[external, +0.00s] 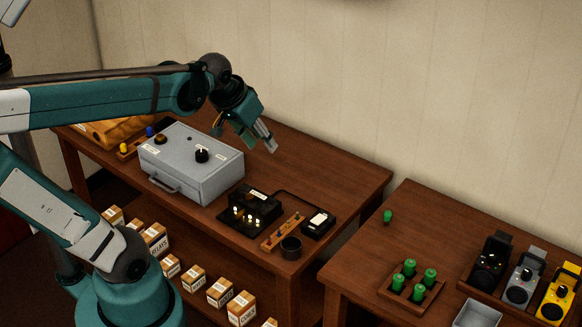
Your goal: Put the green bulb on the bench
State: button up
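A small green piece that looks like the green bulb (388,216) stands alone on the right wooden table (360,250), near its back left edge. My gripper (246,141) is in the air above the left wooden table (345,180), above and to the right of the grey box. Its fingers are spread apart with nothing seen between them. It is well to the left of the green piece and apart from it. Which table is the bench cannot be told from the picture.
A tray of green cylinders (411,284) and several boxy devices (524,280) stand on the right. A gap separates the tables.

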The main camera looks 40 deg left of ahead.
jog(key=s+a+f+t, duration=0.1)
jog(key=s+a+f, duration=0.1)
jog(key=s, duration=0.4)
jog(key=shift+s+a+n+y, duration=0.3)
jog(key=shift+a, duration=0.55)
